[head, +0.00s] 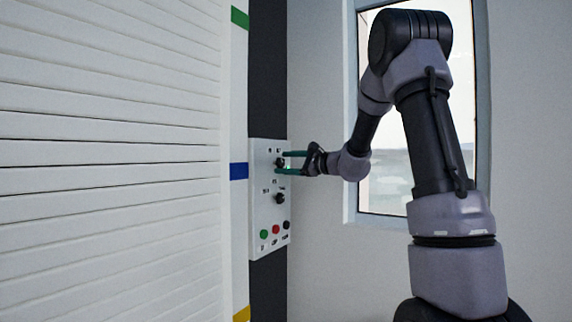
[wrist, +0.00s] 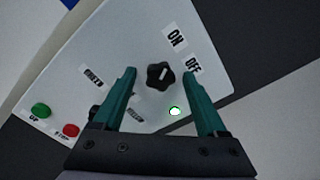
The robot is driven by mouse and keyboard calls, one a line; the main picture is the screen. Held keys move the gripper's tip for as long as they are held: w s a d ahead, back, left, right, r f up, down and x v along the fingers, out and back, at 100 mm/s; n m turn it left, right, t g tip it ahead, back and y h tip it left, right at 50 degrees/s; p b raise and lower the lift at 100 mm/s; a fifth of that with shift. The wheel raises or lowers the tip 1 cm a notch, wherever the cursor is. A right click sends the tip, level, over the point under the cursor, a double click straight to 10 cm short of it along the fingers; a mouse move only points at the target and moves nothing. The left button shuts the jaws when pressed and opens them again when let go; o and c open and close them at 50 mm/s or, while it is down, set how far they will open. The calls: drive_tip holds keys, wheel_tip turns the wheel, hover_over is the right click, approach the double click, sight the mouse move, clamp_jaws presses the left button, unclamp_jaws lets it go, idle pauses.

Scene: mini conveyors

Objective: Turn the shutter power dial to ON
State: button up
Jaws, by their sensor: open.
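The shutter power dial is a black lobed knob (wrist: 158,78) on a white control panel (wrist: 70,75). The ON label (wrist: 175,38) and OFF label (wrist: 194,64) are beside it. A pale mark on the knob points up and right, towards the OFF side. My gripper (wrist: 160,75) is open, with one green finger on each side of the knob and gaps visible between. In the head view my gripper (head: 281,163) reaches the panel (head: 259,215) from the right, with its fingers above and below the upper knob. Contact cannot be told.
A second black knob (head: 280,199) sits lower on the panel. Green (head: 264,234), red (head: 276,229) and black (head: 286,225) buttons are below it. A small light (wrist: 175,111) glows beside the dial. The slatted shutter (head: 110,160) is left; a window (head: 390,170) is behind my arm.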

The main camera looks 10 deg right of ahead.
drive_tip(key=v, duration=1)
drive_tip(key=shift+s+d, duration=0.2)
drive_tip(key=s+a+f+n+g+h, duration=0.1)
drive_tip(key=s+a+n+g, duration=0.25)
drive_tip(key=s, duration=0.45)
drive_tip(key=s+a+f+n+g+h, duration=0.1)
drive_tip(key=s+a+f+n+g, duration=0.15)
drive_tip(key=s+a, duration=0.4)
drive_tip(key=s+d+f+n+h, duration=0.1)
drive_tip(key=s+d+n+h, duration=0.2)
drive_tip(key=s, duration=0.4)
drive_tip(key=s+d+f+n+h, duration=0.2)
drive_tip(key=s+d+n+h, duration=0.2)
drive_tip(key=s, duration=0.3)
drive_tip(key=shift+s+d+f+h, duration=0.2)
drive_tip(key=shift+s+h, duration=0.2)
drive_tip(key=shift+h, duration=0.5)
